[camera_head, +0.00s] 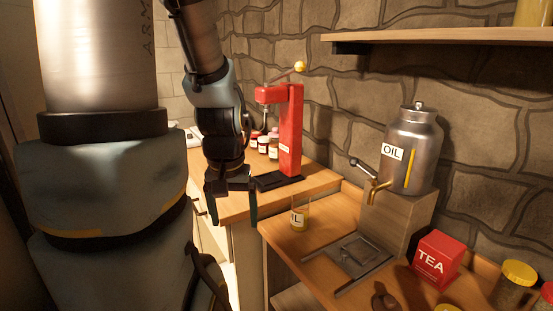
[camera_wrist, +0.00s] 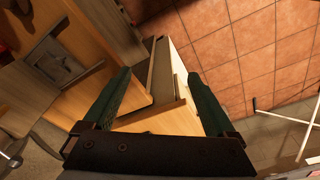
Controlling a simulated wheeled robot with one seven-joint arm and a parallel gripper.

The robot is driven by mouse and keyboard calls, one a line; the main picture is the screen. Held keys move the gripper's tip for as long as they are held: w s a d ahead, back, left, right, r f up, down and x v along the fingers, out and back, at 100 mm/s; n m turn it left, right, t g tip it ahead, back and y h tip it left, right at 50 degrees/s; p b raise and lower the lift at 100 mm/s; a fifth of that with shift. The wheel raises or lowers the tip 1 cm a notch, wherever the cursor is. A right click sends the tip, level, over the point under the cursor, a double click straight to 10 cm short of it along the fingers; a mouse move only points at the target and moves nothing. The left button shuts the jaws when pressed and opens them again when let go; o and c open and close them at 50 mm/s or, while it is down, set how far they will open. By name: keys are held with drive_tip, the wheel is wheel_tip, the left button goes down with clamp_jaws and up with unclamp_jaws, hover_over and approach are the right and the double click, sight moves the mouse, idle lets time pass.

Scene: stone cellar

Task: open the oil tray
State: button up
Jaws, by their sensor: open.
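The metal oil dispenser (camera_head: 408,150), labelled OIL, stands on a wooden block with its brass tap (camera_head: 375,190) facing left. Below the tap, a flat grey metal tray (camera_head: 345,262) is set in the wooden counter; it also shows in the wrist view (camera_wrist: 52,62). I cannot tell whether this is the oil tray. My gripper (camera_head: 233,222) points down, open and empty, left of the counter. In the wrist view my gripper's fingers (camera_wrist: 158,76) are spread above a pale wooden, drawer-like box (camera_wrist: 165,119) at the cabinet front. Whether they touch it is unclear.
A glass labelled OIL (camera_head: 300,218) stands near the counter's left edge. A red press (camera_head: 290,130) and small jars (camera_head: 263,146) stand on the back counter. A red TEA box (camera_head: 436,260) is at the right. Tiled floor (camera_wrist: 250,50) is open beside the cabinet.

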drive_tip(key=shift+c, duration=0.7)
drive_tip(key=shift+w+d+f, duration=0.1)
drive_tip(key=shift+d, duration=0.1)
drive_tip(key=shift+c, duration=0.7)
drive_tip(key=w+d+m, duration=0.1)
drive_tip(key=d+m, duration=0.1)
drive_tip(key=w+d+f+m+b, duration=0.1)
drive_tip(key=d+m, duration=0.1)
drive_tip(key=w+d+m, duration=0.1)
drive_tip(key=d+m, duration=0.1)
drive_tip(key=shift+w+d+f+g+y, duration=0.15)
drive_tip(key=shift+d+f+g+y, duration=0.1)
drive_tip(key=shift+d+g+y, duration=0.1)
drive_tip(key=shift+c, duration=0.9)
drive_tip(key=m+t+y+b, duration=0.2)
drive_tip(key=m+y+b, duration=0.1)
drive_tip(key=m, duration=1.5)
approach(346, 253)
drive_tip(key=p+x, duration=0.2)
drive_tip(key=x, duration=0.6)
drive_tip(key=shift+a+f, duration=0.1)
clamp_jaws()
